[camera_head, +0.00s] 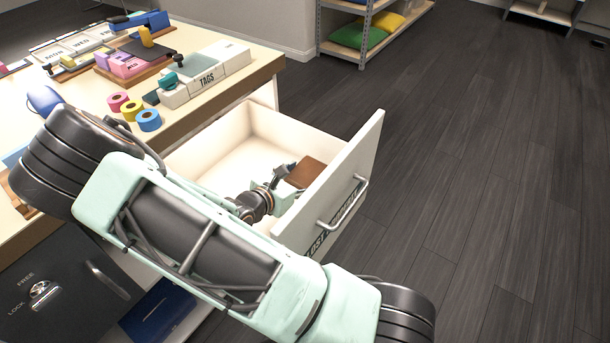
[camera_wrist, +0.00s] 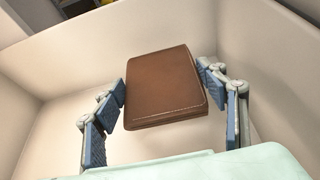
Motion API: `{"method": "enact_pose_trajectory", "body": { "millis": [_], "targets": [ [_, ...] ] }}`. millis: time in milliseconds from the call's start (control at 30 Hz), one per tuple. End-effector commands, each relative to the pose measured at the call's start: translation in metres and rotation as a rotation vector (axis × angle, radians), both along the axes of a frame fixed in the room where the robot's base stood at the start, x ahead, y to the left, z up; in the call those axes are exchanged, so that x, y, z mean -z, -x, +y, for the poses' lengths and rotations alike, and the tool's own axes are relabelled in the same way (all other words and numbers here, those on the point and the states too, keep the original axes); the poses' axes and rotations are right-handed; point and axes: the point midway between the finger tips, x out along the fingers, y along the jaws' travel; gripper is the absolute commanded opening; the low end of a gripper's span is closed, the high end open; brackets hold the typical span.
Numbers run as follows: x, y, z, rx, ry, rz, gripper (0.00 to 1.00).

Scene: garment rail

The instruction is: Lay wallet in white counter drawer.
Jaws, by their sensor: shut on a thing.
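The brown wallet (camera_wrist: 165,88) is between the finger pads of my gripper (camera_wrist: 165,93), which is shut on it. In the head view the wallet (camera_head: 305,173) shows at the far end of my gripper (camera_head: 287,182), inside the outline of the open white drawer (camera_head: 363,160). The wrist view shows the drawer's pale inner walls (camera_wrist: 265,50) around the wallet. I cannot tell whether the wallet touches the drawer floor. My arm hides part of the drawer's near side and its front label.
The counter top (camera_head: 205,108) holds a TAGS box (camera_head: 207,82), several tape rolls (camera_head: 132,108) and coloured trays (camera_head: 130,62). The drawer front has a metal handle (camera_head: 345,205). Shelves with cushions (camera_head: 368,33) stand at the back. Dark floor to the right is clear.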

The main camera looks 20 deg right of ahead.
Motion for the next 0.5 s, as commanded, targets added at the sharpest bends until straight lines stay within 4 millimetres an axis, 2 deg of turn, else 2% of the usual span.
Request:
{"method": "enact_pose_trajectory", "body": {
  "millis": [33, 67, 200, 500],
  "targets": [
    [0.0066, 0.0032, -0.0002, -0.002, 0.004, 0.012, 0.41],
    [0.0072, 0.0035, -0.0002, -0.002, 0.004, 0.013, 0.68],
    [0.009, 0.0043, -0.0002, -0.002, 0.005, 0.016, 0.83],
    [0.0093, 0.0049, 0.0002, -0.003, 0.004, 0.018, 0.83]
  ]
}}
